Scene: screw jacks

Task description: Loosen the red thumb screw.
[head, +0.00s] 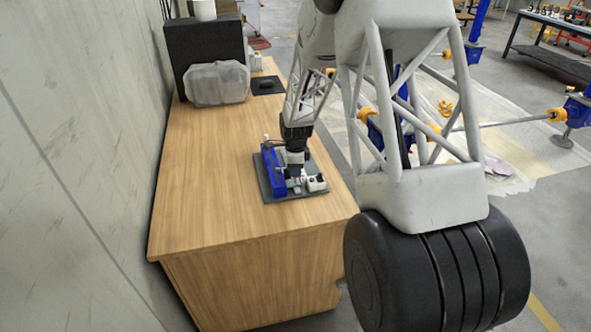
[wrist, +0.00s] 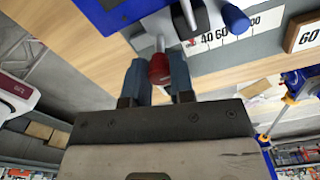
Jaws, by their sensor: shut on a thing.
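The red thumb screw (wrist: 159,70) is in the middle of the wrist view, on the end of a pale shaft. My gripper (wrist: 158,78) is shut on it, with one blue-grey finger on each side of the red head. In the head view my gripper (head: 294,172) reaches down onto the fixture on the wooden table and hides the screw there. The fixture has a grey base plate (head: 310,189) and a long blue block (head: 273,172).
The wooden table (head: 200,190) is clear in front and left of the fixture. A translucent container (head: 217,83) and a dark box (head: 206,42) stand at its far end, near a black pad (head: 266,85). A grey wall (head: 90,140) runs along the left. A blue cylinder (wrist: 235,18) is near my fingers.

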